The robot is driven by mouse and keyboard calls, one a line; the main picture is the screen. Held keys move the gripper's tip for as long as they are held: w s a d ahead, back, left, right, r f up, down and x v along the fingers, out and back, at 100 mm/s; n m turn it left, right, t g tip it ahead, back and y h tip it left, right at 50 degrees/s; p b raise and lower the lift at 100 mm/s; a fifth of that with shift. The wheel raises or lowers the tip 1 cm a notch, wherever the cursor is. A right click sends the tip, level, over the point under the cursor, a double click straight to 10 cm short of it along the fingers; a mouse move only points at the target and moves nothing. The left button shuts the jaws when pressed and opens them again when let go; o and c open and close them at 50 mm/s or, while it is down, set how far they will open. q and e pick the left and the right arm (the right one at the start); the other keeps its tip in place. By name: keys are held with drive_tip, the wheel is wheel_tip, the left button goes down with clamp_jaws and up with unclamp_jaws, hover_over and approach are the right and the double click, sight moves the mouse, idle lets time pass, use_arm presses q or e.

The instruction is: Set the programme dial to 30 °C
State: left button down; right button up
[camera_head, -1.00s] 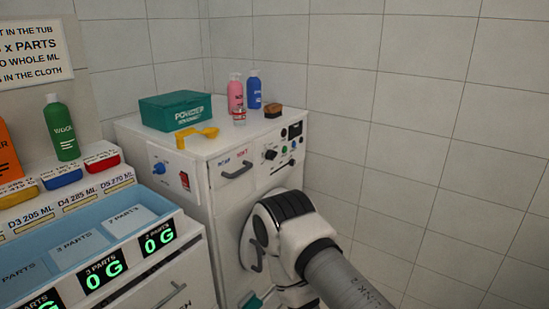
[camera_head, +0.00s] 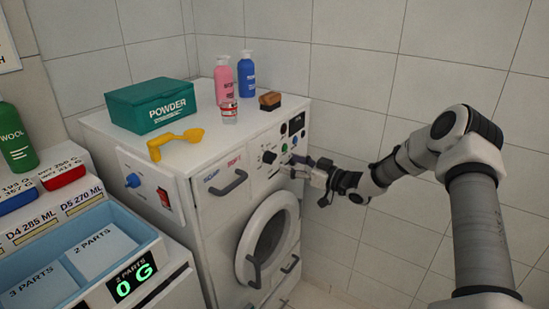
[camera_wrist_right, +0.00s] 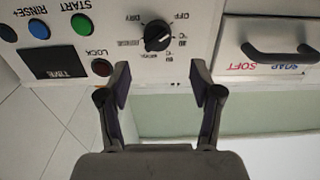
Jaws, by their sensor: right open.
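The black programme dial (camera_head: 270,157) is on the front panel of the white washing machine (camera_head: 225,215). In the wrist view, the dial (camera_wrist_right: 157,36) has a ring of labels around it, with OFF and DRY readable and several °C marks too small to read; its exact setting is unclear. My right gripper (camera_head: 299,168) is at the panel, to the right of and below the dial in the head view. In the wrist view the gripper (camera_wrist_right: 157,82) is open and empty, with the dial beyond its fingertips and apart from them. My left gripper is out of view.
A drawer handle (camera_wrist_right: 280,52) and the LOCK button (camera_wrist_right: 102,67) flank the dial in the wrist view. The tiled wall is close on the right.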

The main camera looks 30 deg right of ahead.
sight(274, 159)
drive_tip(key=x, duration=0.2)
drive_tip(key=f+x, duration=0.1)
drive_tip(key=x, duration=0.3)
drive_tip(key=shift+w+d+f, duration=0.2)
drive_tip(key=shift+w+d, duration=0.05)
drive_tip(key=shift+w, duration=0.15)
drive_tip(key=shift+s+a+r, duration=0.1)
drive_tip(key=shift+a+r, duration=0.15)
drive_tip(key=shift+r, duration=0.1)
drive_tip(key=shift+f, duration=0.1)
drive_tip(key=c, duration=1.1)
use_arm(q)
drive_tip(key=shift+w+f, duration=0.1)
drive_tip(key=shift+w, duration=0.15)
use_arm(e)
drive_tip(key=shift+c, duration=0.2)
drive_tip(key=shift+m, duration=0.4)
use_arm(q)
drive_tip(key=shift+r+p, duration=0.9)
drive_tip(key=shift+p, duration=0.05)
use_arm(e)
drive_tip(key=m, duration=0.9)
